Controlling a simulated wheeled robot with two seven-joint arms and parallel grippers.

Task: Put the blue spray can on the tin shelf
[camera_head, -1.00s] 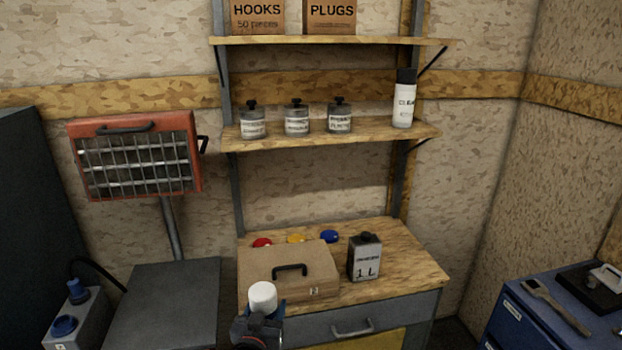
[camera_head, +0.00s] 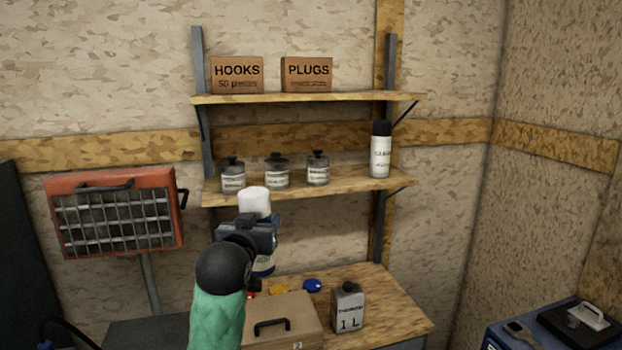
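The blue spray can (camera_head: 254,199) has a white cap and stands roughly upright in my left gripper (camera_head: 260,236). The gripper is closed around its body and hides most of it; some blue and white shows below. The can is raised in front of the tin shelf (camera_head: 345,184), the lower of two wooden wall shelves, its cap overlapping the shelf's front edge in view. Three grey tins, a left one (camera_head: 233,176), a middle one (camera_head: 277,172) and a right one (camera_head: 318,169), stand on that shelf. My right gripper is not in view.
A white spray can (camera_head: 380,154) with a black cap stands at the shelf's right end. Bare shelf lies between it and the tins. The upper shelf (camera_head: 310,98) holds two boxes. Below, a bench (camera_head: 395,310) holds a case (camera_head: 300,312) and a 1 L canister (camera_head: 348,308).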

